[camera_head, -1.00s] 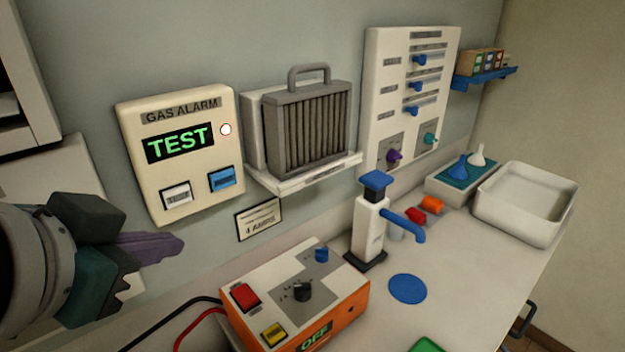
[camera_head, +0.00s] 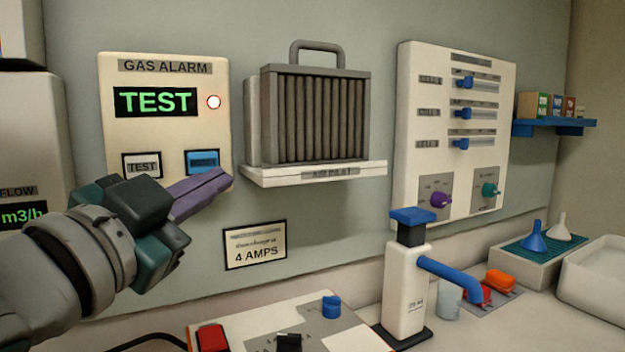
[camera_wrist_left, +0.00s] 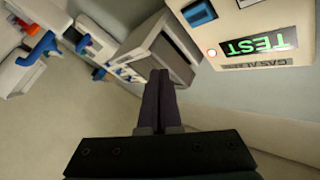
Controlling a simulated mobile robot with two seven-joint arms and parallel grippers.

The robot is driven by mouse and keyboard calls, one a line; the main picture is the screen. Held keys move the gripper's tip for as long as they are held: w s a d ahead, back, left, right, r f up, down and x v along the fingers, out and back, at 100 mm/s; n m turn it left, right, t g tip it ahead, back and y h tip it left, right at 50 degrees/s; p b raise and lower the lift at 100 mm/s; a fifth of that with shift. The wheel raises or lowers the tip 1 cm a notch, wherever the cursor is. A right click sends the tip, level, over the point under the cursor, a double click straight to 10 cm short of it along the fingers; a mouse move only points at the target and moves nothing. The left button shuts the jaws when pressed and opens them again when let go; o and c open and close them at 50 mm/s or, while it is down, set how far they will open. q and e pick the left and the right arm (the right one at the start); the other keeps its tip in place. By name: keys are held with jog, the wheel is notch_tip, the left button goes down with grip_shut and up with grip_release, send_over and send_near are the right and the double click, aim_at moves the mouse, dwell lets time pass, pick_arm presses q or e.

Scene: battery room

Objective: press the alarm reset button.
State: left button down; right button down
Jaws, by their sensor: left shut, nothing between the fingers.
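The cream gas alarm box (camera_head: 118,75) is on the wall at the left in the head view. Its screen reads TEST in green, and a round lamp (camera_head: 213,102) glows beside it. Low on the box are a button labelled TEST (camera_head: 142,166) and a blue button (camera_head: 203,161) whose label I cannot read. My left gripper (camera_head: 226,180) is shut and empty, its purple fingertips just below the blue button in the picture; contact cannot be told. In the left wrist view, the blue button (camera_wrist_left: 199,13) is at the top, apart from the fingertips. My right gripper is not in view.
A ribbed grey filter unit (camera_head: 315,115) sits on a white wall bracket (camera_head: 315,174) right of the alarm. A sign (camera_head: 255,246) hangs below. A dispenser (camera_head: 405,290) and an orange-sided device (camera_head: 250,325) stand on the bench. A knob panel (camera_head: 410,120) is further right.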

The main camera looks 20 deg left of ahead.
aim_at(215, 162)
pick_arm(q)
jog(key=w+a, duration=0.5)
jog(key=a, duration=0.1)
jog(key=shift+w+a+b, duration=0.35)
jog(key=shift+a+b, duration=0.05)
dwell(2.2)
jog(key=shift+w+a, duration=0.25)
jog(key=shift+a, duration=0.05)
jog(key=shift+w+a, duration=0.3)
dwell(0.8)
dwell(0.3)
jog(key=shift+s+d+p, duration=0.35)
jog(key=shift+s+d, duration=0.2)
jog(key=shift+d, duration=0.05)
jog(key=shift+d, duration=0.1)
